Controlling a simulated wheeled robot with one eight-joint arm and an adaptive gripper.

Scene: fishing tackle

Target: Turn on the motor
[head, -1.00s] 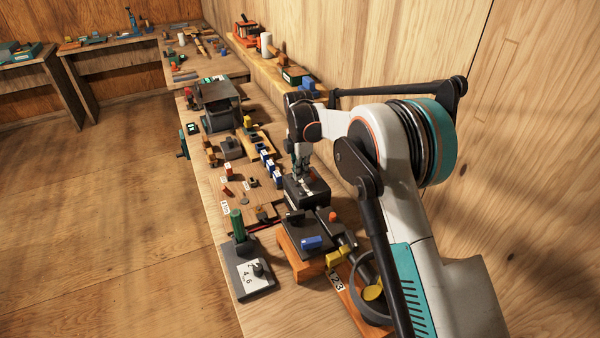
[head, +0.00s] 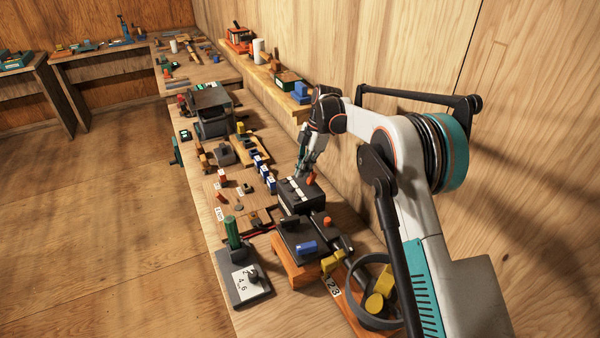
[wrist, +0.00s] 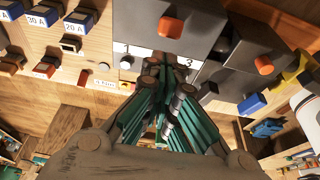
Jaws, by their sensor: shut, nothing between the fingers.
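My gripper (head: 304,172) is at the far side of a black box (head: 302,200) on the workbench, fingers pointing down. The box has white marks on top and an orange knob (head: 311,179). In the wrist view, my gripper (wrist: 166,64) has its fingers together, just below an orange knob (wrist: 171,27) on a dark box face (wrist: 205,15). White labels there read 1 and 3; the fingers hide what is between them. I cannot tell whether the fingertips touch the box. No part is clearly marked as the motor.
Blue-topped switches labelled 30 A and 20 A (wrist: 73,44) sit at left in the wrist view. The wooden wall closes the right; floor is clear at left.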

